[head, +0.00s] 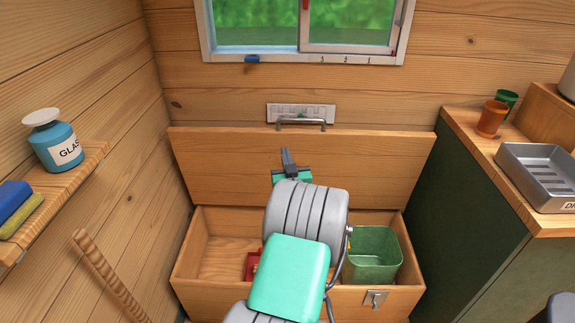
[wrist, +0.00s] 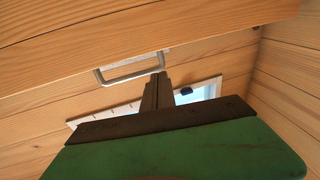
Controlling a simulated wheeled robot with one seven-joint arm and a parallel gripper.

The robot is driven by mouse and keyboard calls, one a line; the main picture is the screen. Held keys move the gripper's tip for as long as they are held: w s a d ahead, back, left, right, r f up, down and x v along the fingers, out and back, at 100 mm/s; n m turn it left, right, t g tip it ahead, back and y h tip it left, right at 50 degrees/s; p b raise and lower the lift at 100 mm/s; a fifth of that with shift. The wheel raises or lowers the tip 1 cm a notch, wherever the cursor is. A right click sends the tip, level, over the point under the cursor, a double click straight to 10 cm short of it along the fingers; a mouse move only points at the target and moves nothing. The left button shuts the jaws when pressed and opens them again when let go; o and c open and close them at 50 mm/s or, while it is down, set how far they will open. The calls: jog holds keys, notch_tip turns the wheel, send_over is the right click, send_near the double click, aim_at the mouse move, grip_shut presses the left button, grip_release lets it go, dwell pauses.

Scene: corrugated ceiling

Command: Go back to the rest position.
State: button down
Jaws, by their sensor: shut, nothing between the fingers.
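My gripper (head: 287,155) is in front of the raised lid (head: 220,165) of a wooden chest (head: 300,302). It points up towards the metal handle (head: 302,121) on the lid's top edge. Its fingers are together with nothing between them. In the wrist view my gripper (wrist: 158,80) shows from behind, its tip just below the handle (wrist: 132,68); whether they touch I cannot tell. The lid stands open, leaning back near the wall. My arm hides the middle of the chest.
Inside the chest are a green bin (head: 374,255) and a partly hidden red object (head: 252,265). On the left, a shelf (head: 82,170) holds a blue jar (head: 58,145). On the right, a counter (head: 470,130) holds cups and a metal tray (head: 540,172). A striped pole (head: 108,275) stands front left.

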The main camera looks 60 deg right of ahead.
jog(key=w+a+r+n+y+p, duration=0.25)
jog(key=w+a+y, duration=0.2)
jog(key=a, duration=0.55)
jog(key=w+a+r+n+g+y+p, duration=0.1)
jog(key=w+a+r+n+y+p, duration=0.25)
jog(key=a, duration=0.65)
jog(key=w+a+n+y+p, duration=0.15)
jog(key=w+a+y, duration=0.25)
jog(key=w+a, duration=0.4)
jog(key=s+a+r+n+g+y+p, duration=0.1)
jog(key=s+a+g+p, duration=0.15)
jog(key=a, duration=0.35)
jog(key=s+a+r+n+g+y+p, duration=0.1)
jog(key=s+a+r, duration=0.15)
jog(key=a, duration=0.45)
jog(key=s+a+r+g+p, duration=0.1)
jog(key=s+a, duration=0.3)
jog(key=s, duration=0.4)
jog(key=s+a+r+g+p, duration=0.1)
jog(key=s+a+g, duration=0.3)
jog(key=s, duration=0.4)
jog(key=shift+a+r+g+p, duration=0.25)
jog(key=shift+a+g+p, duration=0.1)
jog(key=shift+a+p, duration=0.3)
